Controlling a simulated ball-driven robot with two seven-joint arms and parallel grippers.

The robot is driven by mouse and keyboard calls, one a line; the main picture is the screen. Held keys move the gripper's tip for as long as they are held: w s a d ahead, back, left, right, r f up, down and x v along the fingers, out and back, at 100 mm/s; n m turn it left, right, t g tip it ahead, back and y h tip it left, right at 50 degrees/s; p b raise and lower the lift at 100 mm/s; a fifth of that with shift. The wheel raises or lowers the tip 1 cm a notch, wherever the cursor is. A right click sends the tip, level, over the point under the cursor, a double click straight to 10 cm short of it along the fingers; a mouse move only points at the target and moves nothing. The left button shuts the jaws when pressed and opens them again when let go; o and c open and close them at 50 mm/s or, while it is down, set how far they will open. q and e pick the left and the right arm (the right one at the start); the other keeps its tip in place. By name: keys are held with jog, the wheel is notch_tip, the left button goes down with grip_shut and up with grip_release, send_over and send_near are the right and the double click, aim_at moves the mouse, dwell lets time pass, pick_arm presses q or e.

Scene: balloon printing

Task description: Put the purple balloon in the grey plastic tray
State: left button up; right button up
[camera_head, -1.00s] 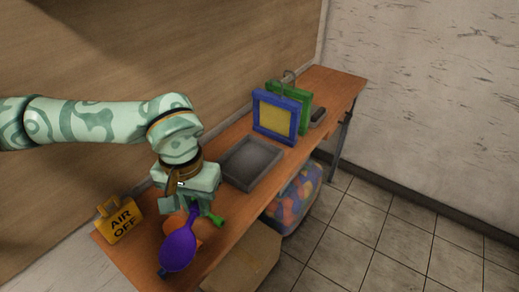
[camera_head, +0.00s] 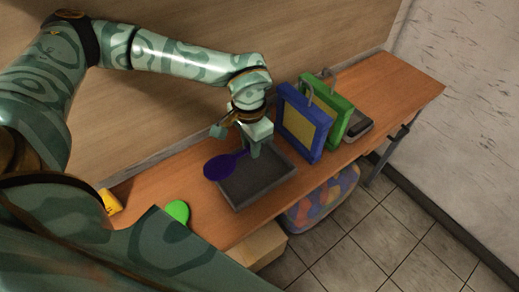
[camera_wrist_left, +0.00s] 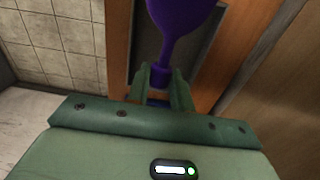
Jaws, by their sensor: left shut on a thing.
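The purple balloon (camera_head: 220,167) is held by its neck in my left gripper (camera_head: 255,152), over the grey plastic tray (camera_head: 267,194). Its round body reaches out over the tray's left edge. In the left wrist view the balloon (camera_wrist_left: 181,18) hangs from the closed fingers (camera_wrist_left: 160,85), with the dark tray floor (camera_wrist_left: 147,42) behind it. I cannot tell whether the balloon touches the tray. My right gripper is not in view.
A blue frame (camera_head: 284,120) and a green frame (camera_head: 343,107) stand right of the tray. A green balloon (camera_head: 177,210) lies on the wooden table (camera_head: 403,95). A yellow sign (camera_head: 111,202) is partly hidden by my arm. A bin of colourful things (camera_head: 322,200) sits below.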

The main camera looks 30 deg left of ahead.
pick_arm(q)
jog(key=w+f, duration=0.1)
jog(key=f, duration=0.2)
jog(key=w+f+b, duration=0.1)
jog(key=w+f, duration=0.2)
jog(key=f, duration=0.2)
jog(key=shift+w+a+f+b, duration=0.1)
jog(key=shift+w+f+b, duration=0.1)
jog(key=shift+f+b, duration=0.2)
jog(key=shift+w, duration=0.1)
jog(key=shift+f, duration=0.1)
jog(key=shift+f, duration=0.55)
jog(key=o, duration=0.9)
